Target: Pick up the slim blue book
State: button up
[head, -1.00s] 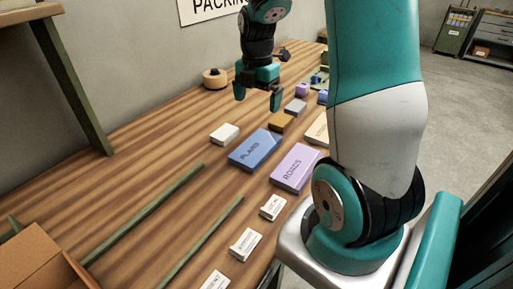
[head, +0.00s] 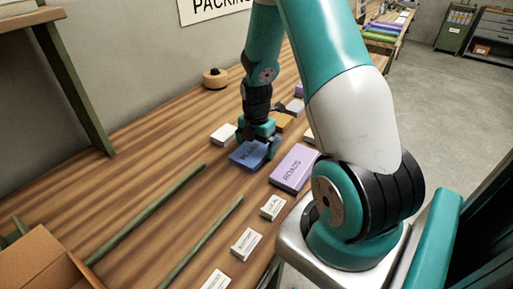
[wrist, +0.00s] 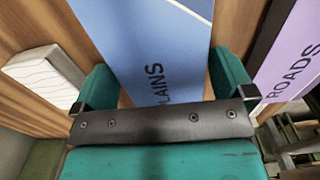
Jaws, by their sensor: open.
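The slim blue book (head: 247,158), marked PLAINS, lies flat on the wooden table. My gripper (head: 258,145) has come down over its far end and hides part of its cover. In the wrist view the blue book (wrist: 150,35) passes between the two teal fingers of my gripper (wrist: 165,85), one on each side. The fingers are open, with a narrow strip of table showing beside the book. I cannot tell whether either finger touches it.
A purple book (head: 294,168) marked ROADS lies close on the right. A white block (head: 223,134) lies close on the left. Small white label cards (head: 272,208) and green rails (head: 150,212) lie in front. A tape roll (head: 215,78) sits behind.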

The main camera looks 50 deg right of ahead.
jog(key=shift+f, duration=0.15)
jog(key=shift+c, duration=0.2)
jog(key=c, duration=0.7)
